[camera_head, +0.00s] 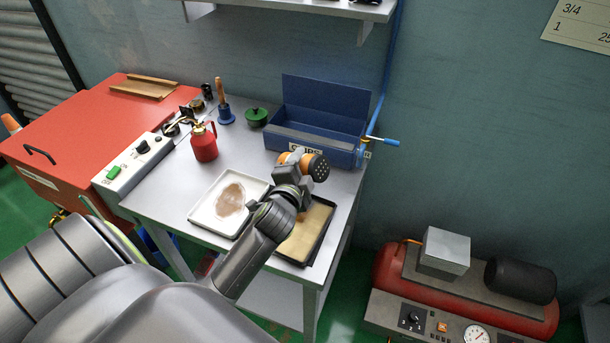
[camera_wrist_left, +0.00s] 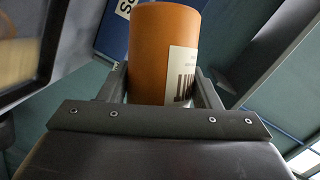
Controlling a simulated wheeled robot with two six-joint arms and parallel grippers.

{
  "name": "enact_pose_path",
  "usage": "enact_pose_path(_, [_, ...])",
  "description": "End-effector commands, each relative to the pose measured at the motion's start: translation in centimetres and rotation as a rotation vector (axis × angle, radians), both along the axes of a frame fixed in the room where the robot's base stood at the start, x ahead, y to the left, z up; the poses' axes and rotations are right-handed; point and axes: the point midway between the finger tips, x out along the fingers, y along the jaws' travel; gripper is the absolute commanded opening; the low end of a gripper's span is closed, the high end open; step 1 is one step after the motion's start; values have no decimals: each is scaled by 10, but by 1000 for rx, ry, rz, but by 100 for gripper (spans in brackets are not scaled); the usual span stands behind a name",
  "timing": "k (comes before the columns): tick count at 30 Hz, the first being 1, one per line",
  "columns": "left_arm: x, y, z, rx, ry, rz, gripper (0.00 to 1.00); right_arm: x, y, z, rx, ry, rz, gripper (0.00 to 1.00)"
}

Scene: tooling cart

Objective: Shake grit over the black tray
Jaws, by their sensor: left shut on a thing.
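My left gripper (camera_head: 302,170) is shut on an orange shaker (camera_head: 308,159) with a dark, perforated cap. The shaker is tipped over, its cap facing right, above the far end of the black tray (camera_head: 321,243). In the left wrist view the orange body (camera_wrist_left: 158,52), with a white label, sits between the fingers of the left gripper (camera_wrist_left: 160,88). The tray holds a tan layer (camera_head: 307,232), and my left arm hides its left part. No falling grit can be made out. My right gripper is not in view.
A white tray (camera_head: 202,212) with a brown patch lies left of the black tray. Behind are an open blue box (camera_head: 310,135), a green pot (camera_head: 257,116) and a red oil can (camera_head: 204,145). A red compressor (camera_head: 395,265) stands to the right.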

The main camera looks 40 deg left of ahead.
Motion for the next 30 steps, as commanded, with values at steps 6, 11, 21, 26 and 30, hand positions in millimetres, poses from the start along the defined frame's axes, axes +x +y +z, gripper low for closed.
enact_pose_path(6, [1,16,-14,310,-13,-1,26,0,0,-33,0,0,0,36])
enact_pose_path(11, [1,25,-18,493,-20,-1,26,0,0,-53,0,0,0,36])
enact_pose_path(21, [2,37,-21,758,-31,0,26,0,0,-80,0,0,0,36])
enact_pose_path(26, [2,39,-20,801,-33,0,26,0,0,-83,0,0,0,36])
enact_pose_path(30, [2,39,-19,808,-33,0,26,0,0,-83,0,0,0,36])
